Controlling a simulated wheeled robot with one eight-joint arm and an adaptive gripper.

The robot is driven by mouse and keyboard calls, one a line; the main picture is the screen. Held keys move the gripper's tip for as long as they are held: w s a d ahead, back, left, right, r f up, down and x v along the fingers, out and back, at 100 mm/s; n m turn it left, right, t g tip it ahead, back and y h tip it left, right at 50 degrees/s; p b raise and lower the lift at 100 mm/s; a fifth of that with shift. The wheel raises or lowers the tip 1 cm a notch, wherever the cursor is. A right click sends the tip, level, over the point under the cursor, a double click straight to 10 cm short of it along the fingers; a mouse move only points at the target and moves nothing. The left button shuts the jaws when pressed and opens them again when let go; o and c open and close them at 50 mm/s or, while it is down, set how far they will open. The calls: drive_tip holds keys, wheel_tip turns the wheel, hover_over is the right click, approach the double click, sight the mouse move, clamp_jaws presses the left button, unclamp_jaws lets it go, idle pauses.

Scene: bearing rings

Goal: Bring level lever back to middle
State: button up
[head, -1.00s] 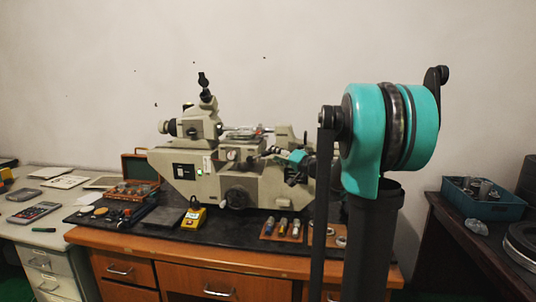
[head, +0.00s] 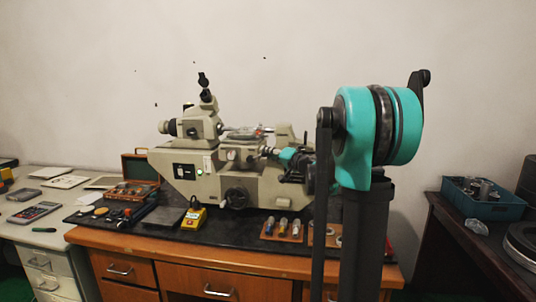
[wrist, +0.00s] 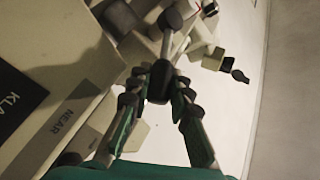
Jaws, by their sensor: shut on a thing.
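The level lever (wrist: 160,82), a pale rod with a dark knob, shows in the wrist view between my gripper's fingertips. My gripper (wrist: 158,88) is shut on its knob, a finger on each side. In the head view my gripper (head: 274,152) reaches in from the right against the front right of the beige machine (head: 190,158). The lever is too small and too covered by the gripper there for its angle to be told.
My teal arm fills the right of the head view. The black-topped bench (head: 150,235) holds a yellow box (head: 193,218) and a wooden rack of small bottles (head: 283,230) in front of the machine. A blue bin (head: 485,198) stands on the right-hand table.

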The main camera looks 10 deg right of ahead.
drive_tip(key=shift+f, duration=0.1)
clamp_jaws()
drive_tip(key=shift+d+f+m+t+y, duration=0.2)
drive_tip(key=shift+f+m+t+y, duration=0.1)
drive_tip(key=shift+f+m+t, duration=0.25)
drive_tip(key=shift+r, duration=0.1)
drive_tip(key=o, duration=0.9)
unclamp_jaws()
drive_tip(key=shift+o, duration=0.2)
drive_tip(key=shift+s, duration=0.1)
drive_tip(key=v, duration=0.7)
drive_tip(key=shift+s+d, duration=0.25)
drive_tip(key=shift+s, duration=0.15)
